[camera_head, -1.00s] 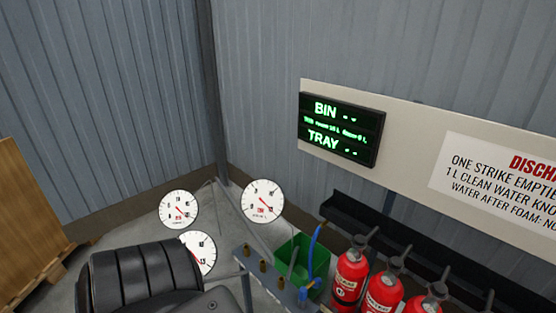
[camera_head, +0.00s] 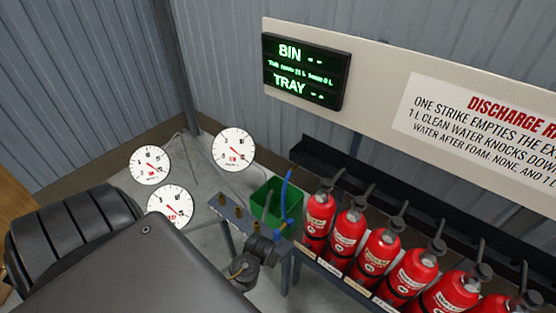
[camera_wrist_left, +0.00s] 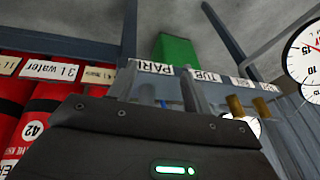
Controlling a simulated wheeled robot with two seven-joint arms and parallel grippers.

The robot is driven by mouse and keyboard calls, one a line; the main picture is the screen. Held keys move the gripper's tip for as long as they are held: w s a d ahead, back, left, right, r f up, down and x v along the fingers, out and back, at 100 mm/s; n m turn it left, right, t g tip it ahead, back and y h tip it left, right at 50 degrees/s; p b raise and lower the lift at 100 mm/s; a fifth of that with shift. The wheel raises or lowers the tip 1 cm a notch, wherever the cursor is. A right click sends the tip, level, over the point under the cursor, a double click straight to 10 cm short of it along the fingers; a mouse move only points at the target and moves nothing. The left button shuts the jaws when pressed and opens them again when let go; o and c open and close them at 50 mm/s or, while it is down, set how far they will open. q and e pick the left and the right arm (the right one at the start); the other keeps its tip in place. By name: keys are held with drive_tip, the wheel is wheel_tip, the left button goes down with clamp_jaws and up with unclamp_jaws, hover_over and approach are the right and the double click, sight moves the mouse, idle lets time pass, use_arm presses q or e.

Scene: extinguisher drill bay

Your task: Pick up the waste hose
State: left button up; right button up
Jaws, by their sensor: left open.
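A blue hose (camera_head: 287,195), which I take for the waste hose, rises in a curve beside the green bin at the right end of the grey rail. Its lower end is partly hidden by my left gripper (camera_head: 264,243), which is at that end of the rail. In the left wrist view the two grey fingers (camera_wrist_left: 160,90) stand apart near a label reading "PARK". A small blue bit shows low between them, but I cannot tell whether they touch it. My right gripper is not in view.
A row of red extinguishers (camera_head: 366,256) stands close to the right. The green bin (camera_head: 268,196) is behind the rail (camera_head: 232,212), which carries brass fittings. White dials (camera_head: 233,150) stand to the left. A lit board (camera_head: 305,72) hangs on the wall.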

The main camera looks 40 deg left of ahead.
use_arm(q)
drive_tip(key=n+h, duration=0.1)
drive_tip(key=n, duration=0.1)
approach(276, 231)
drive_tip(key=f, duration=0.2)
drive_tip(key=shift+t, duration=0.4)
drive_tip(key=x, duration=0.1)
drive_tip(key=b+x, duration=0.1)
drive_tip(key=x, duration=0.3)
drive_tip(key=shift+s+a+b, duration=0.15)
drive_tip(key=shift+a+b, duration=0.1)
drive_tip(key=shift+b, duration=0.15)
drive_tip(key=shift+f, duration=0.3)
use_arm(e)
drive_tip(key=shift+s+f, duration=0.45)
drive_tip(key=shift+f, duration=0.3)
use_arm(q)
drive_tip(key=x, duration=0.1)
drive_tip(key=b+x, duration=0.1)
drive_tip(key=x, duration=0.1)
drive_tip(key=b+x, duration=0.1)
drive_tip(key=shift+w+d+f, duration=0.2)
drive_tip(key=shift+w+d, duration=0.05)
drive_tip(key=shift+w, duration=0.1)
drive_tip(key=shift+w+f, duration=0.15)
drive_tip(key=shift+f, duration=0.15)
drive_tip(key=shift+a, duration=0.1)
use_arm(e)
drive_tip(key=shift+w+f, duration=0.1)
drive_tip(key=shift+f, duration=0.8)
